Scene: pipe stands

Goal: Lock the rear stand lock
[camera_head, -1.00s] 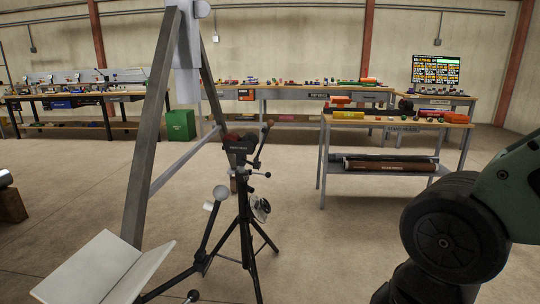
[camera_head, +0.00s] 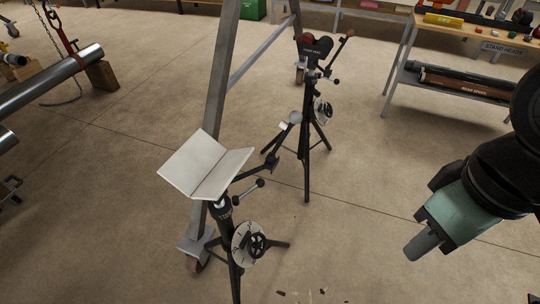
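Two black tripod stands are in view. The farther stand (camera_head: 306,140) has a dark head with reddish rollers (camera_head: 314,47), a raised side lever (camera_head: 345,42), a small black-knobbed handle (camera_head: 335,79) and a round dial (camera_head: 322,110). The nearer stand (camera_head: 232,272) has a white V-shaped head (camera_head: 205,165), a black-knobbed handle (camera_head: 249,190) and a dial with a black handwheel (camera_head: 257,245).
A grey A-frame with a caster (camera_head: 221,90) stands behind and left of the nearer stand. Metal pipes (camera_head: 50,80) lie at the left, one on a wooden block (camera_head: 102,74). A table with a lower shelf (camera_head: 402,80) is at upper right. Floor between the stands and my arm is clear.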

